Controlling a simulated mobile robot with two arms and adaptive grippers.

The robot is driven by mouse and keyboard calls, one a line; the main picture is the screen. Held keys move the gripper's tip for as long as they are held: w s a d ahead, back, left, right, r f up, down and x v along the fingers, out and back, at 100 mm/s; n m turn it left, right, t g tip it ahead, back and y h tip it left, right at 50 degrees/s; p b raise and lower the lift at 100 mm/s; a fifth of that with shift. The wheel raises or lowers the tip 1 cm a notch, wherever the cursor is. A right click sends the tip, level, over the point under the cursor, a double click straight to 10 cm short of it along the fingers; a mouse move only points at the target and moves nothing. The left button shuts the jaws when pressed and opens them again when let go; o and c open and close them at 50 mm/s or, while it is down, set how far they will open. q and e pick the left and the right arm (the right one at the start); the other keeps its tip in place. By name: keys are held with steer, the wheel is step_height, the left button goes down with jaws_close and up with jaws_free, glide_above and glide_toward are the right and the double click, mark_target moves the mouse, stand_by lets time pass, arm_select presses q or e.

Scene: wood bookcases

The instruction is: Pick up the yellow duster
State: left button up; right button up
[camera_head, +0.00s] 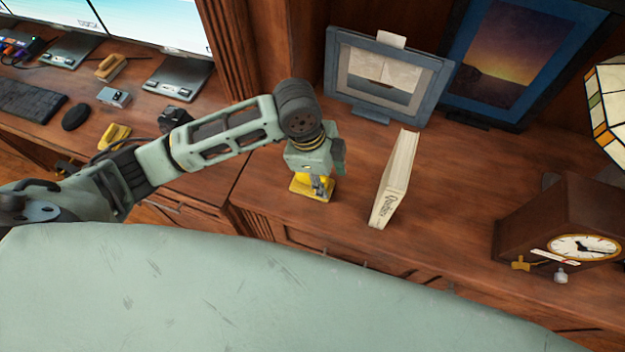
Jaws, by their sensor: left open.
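A yellow duster (301,188) lies on the wooden cabinet top near its front edge. My left gripper (320,184) points down right over it, with the fingers at the duster. The gripper is open and hides part of the duster; I cannot tell whether the fingers touch it. My right gripper is not in view.
A white book (396,180) stands upright just right of the duster. Picture frames (388,77) stand behind, and a clock (560,225) is at the right. The desk at left holds a keyboard (32,103), mouse (75,117) and two yellowish blocks (111,67) (115,136).

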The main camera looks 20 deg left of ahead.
arm_select(q)
steer(key=r+m+y, duration=0.1)
glide_above(301, 184)
steer(key=d, duration=0.2)
steer(key=shift+w+d+r+g, duration=0.15)
steer(key=shift+w+r+g, duration=0.05)
steer(key=shift+w+g, duration=0.15)
steer(key=shift+f, duration=0.15)
steer(key=shift+w+d+f+p, duration=0.15)
steer(key=shift+f+p, duration=0.35)
steer(key=shift+f, duration=1.35)
steer(key=shift+w+f+p, duration=0.15)
steer(key=shift+f+p, duration=0.3)
steer(key=shift+f, duration=1.4)
steer(key=shift+f, duration=0.25)
steer(key=shift+c, duration=0.3)
jaws_close()
